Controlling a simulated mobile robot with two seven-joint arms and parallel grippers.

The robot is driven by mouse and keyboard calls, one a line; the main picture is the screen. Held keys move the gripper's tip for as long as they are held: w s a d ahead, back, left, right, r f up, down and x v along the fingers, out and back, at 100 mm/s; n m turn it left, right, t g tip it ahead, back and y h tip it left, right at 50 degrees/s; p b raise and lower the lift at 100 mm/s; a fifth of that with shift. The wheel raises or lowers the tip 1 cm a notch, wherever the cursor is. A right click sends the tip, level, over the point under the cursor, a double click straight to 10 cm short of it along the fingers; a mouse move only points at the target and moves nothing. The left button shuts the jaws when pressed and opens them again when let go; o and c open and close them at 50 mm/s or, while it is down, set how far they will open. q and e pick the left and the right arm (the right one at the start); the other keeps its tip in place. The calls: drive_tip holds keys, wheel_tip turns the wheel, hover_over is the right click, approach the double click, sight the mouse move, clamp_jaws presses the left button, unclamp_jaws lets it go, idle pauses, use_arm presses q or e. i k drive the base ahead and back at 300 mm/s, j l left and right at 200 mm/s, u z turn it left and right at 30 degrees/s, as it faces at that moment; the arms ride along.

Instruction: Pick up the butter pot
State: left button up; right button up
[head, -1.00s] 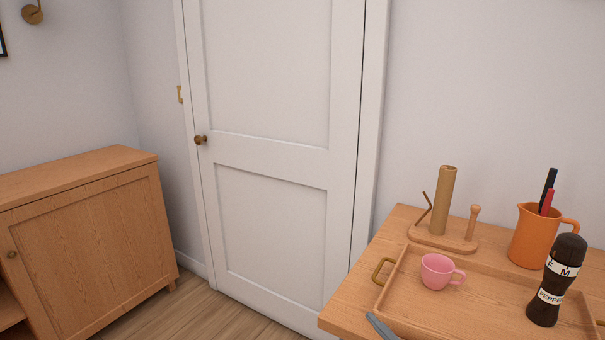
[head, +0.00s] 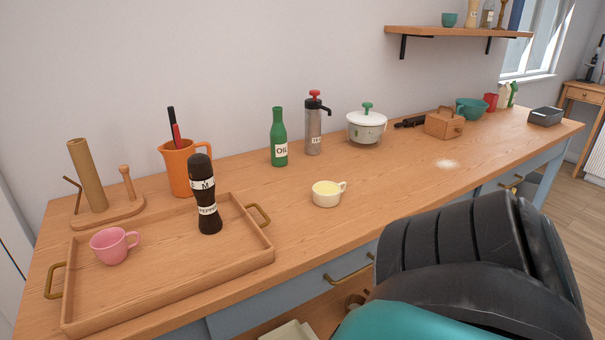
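A small cream pot (head: 326,197) with one handle, pointing right, and a pale yellow filling stands upright on the wooden counter, right of the tray; it looks like the butter pot. It is open at the top and nothing touches it. A large black and teal part of my own body fills the lower right of the head view. Neither gripper shows.
The tray (head: 170,296) holds a pink cup (head: 109,246) and a pepper mill (head: 205,196). Behind the cream pot stand a green oil bottle (head: 279,139), a pump bottle (head: 313,126) and a lidded white pot (head: 366,128). Bare counter surrounds the cream pot.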

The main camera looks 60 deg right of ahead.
sight(326, 194)
drive_tip(key=z, duration=0.4)
drive_tip(key=l+z, duration=0.1)
drive_tip(key=z, duration=0.7)
drive_tip(key=l+z, duration=0.15)
drive_tip(key=z, duration=0.7)
drive_tip(key=k+l, duration=0.05)
drive_tip(key=l, duration=0.05)
